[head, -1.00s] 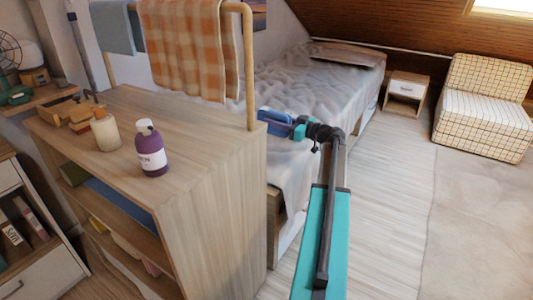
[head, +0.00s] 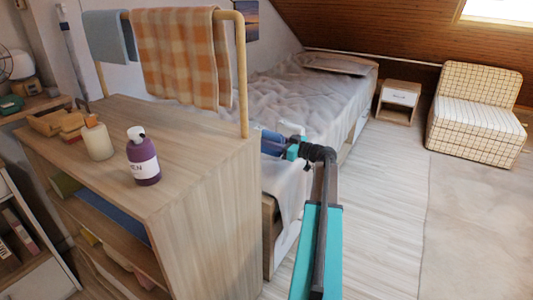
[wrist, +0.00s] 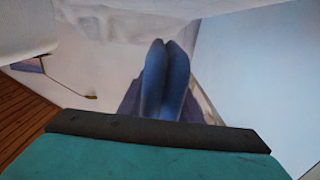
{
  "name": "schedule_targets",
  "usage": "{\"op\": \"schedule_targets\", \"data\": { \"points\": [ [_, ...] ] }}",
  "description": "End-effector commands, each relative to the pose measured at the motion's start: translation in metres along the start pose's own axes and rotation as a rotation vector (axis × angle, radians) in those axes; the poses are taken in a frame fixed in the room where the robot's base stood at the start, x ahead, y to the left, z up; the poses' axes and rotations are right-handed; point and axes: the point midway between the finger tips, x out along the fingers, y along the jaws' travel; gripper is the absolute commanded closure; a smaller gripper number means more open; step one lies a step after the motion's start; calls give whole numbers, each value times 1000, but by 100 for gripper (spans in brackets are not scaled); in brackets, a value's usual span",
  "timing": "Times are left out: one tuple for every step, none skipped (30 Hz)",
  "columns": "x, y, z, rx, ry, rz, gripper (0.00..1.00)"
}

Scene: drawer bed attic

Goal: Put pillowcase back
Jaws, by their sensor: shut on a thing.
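My gripper (head: 284,146) is held out over the near end of the bed, just past the wooden shelf unit. It is shut on a blue thing (head: 269,142), which looks like the pillowcase, though its edges are hard to tell from the fingers. In the wrist view the blue shape (wrist: 165,85) stands in the middle, with two rounded tips close together. The bed (head: 300,95) has a rumpled grey-white cover.
The shelf unit (head: 225,195) stands close on the left, with a purple bottle (head: 142,165) and a candle (head: 97,142) on top. An orange checked towel (head: 180,60) hangs on its rail. A nightstand (head: 398,98) and chair (head: 475,120) are farther right. The floor (head: 380,220) there is clear.

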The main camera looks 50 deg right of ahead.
Motion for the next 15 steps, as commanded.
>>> {"op": "schedule_targets", "data": {
  "points": [
    [0, 0, -1, 0, 1, 0, 97],
    [0, 0, -1, 0, 1, 0, 97],
    [0, 0, -1, 0, 1, 0, 97],
    [0, 0, -1, 0, 1, -1, 97],
    [0, 0, -1, 0, 0, -1, 97],
    [0, 0, 0, 0, 0, -1, 97],
    [0, 0, 1, 0, 0, -1, 97],
    [0, 0, 2, 1, 0, -1, 97],
    [1, 0, 5, 1, 0, -1, 97],
    [1, 0, 7, 2, 0, -1, 97],
    [1, 0, 11, 2, 0, -1, 97],
    [1, 0, 15, 3, 0, -1, 97],
    [1, 0, 19, 3, 0, -1, 97],
    [1, 0, 23, 3, 0, -1, 97],
    [1, 0, 29, 2, 0, -1, 97]
  ]
}}
